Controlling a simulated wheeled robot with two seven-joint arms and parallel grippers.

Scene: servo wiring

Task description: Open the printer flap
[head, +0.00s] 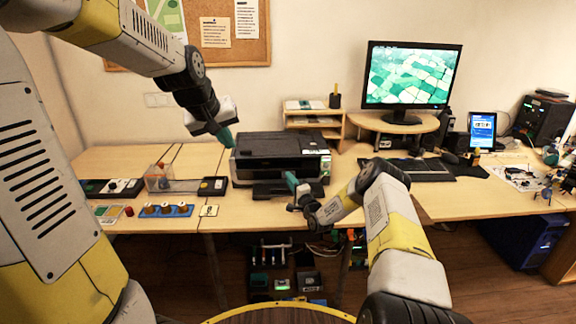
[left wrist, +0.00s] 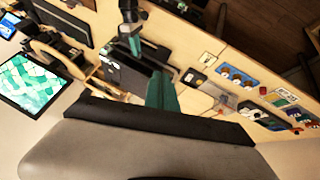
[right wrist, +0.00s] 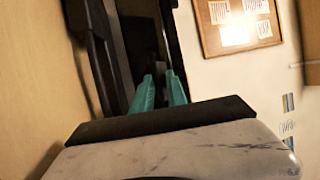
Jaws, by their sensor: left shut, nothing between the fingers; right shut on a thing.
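The black printer (head: 280,150) stands on the desk. Its dark front flap (head: 272,189) juts out low at the front, towards me. My right gripper (head: 292,181) is at this flap, its teal fingers shut on it. In the right wrist view the right fingers (right wrist: 160,92) have a narrow dark gap between them, against the printer's dark body (right wrist: 137,45); the exact grip is hard to see. My left gripper (head: 226,137) is shut and empty, above and left of the printer. The left wrist view shows its fingers (left wrist: 162,93) and the printer (left wrist: 125,68) beyond.
A wooden shelf (head: 316,120) stands behind the printer, and a monitor (head: 411,75) and keyboard (head: 412,169) are to the right. Left of the printer lie a clear box (head: 160,178), a dark device (head: 213,186) and a blue tray (head: 167,210). A pinboard (head: 230,35) hangs behind.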

